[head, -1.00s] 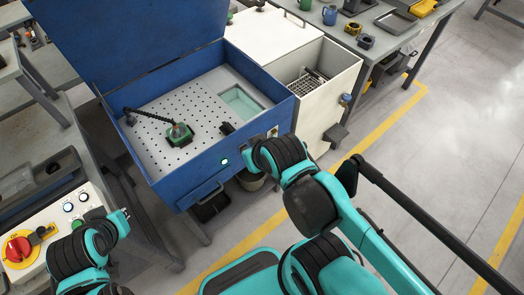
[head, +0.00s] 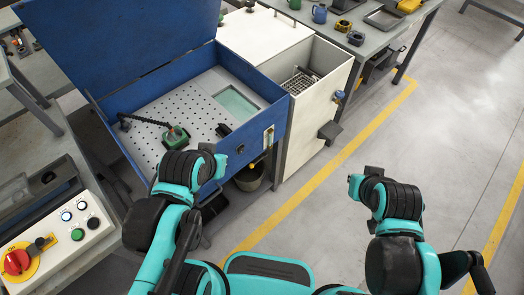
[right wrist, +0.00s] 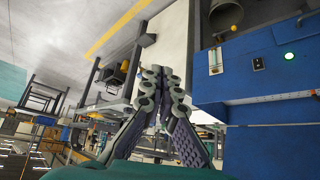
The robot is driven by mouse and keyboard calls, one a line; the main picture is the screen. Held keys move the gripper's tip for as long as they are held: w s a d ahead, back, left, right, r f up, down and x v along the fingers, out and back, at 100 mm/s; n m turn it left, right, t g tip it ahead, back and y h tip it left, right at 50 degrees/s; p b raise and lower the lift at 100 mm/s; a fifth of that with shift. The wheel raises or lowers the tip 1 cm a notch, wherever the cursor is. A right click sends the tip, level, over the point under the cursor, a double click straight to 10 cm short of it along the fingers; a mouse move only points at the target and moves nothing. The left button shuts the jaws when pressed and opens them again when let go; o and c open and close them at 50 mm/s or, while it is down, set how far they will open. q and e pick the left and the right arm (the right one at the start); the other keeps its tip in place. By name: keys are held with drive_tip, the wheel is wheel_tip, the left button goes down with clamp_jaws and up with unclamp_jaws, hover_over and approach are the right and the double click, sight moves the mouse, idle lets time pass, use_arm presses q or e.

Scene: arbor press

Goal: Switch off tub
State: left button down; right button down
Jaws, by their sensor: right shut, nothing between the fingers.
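The blue tub (head: 130,150) stands open in the head view, its lid raised at the back. In the right wrist view, its blue front panel (right wrist: 258,100) carries a small dark switch (right wrist: 257,64) beside a lit green lamp (right wrist: 290,55). In the head view my left arm hides the lamp. My left gripper (head: 214,157) is in front of the tub's front wall; its fingers are too unclear to tell their state. My right gripper (head: 362,181) is well right of the tub, over open floor. In the right wrist view its fingers (right wrist: 165,82) are together and empty.
A white cabinet (head: 335,88) with an open basin stands right of the tub. A control box (head: 62,225) with a red knob is at lower left. A bucket (head: 250,178) sits below the tub. The floor right of the yellow line is clear.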

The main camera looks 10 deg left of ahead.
drive_tip(key=shift+w+a, duration=0.1)
drive_tip(key=w+a+f+m+y+b, duration=0.2)
drive_tip(key=w+a+f+m+y, duration=0.2)
drive_tip(key=a+f+m, duration=0.4)
drive_tip(key=w+a+f+m+y+b, duration=0.3)
drive_tip(key=a+f+m, duration=0.5)
drive_tip(key=a+m, duration=0.7)
drive_tip(key=w+m+y, duration=0.1)
drive_tip(key=w+m, duration=0.1)
drive_tip(key=shift+w+f+m+g, duration=0.15)
drive_tip(key=shift+w+m+g, duration=0.1)
drive_tip(key=shift+m+g, duration=0.05)
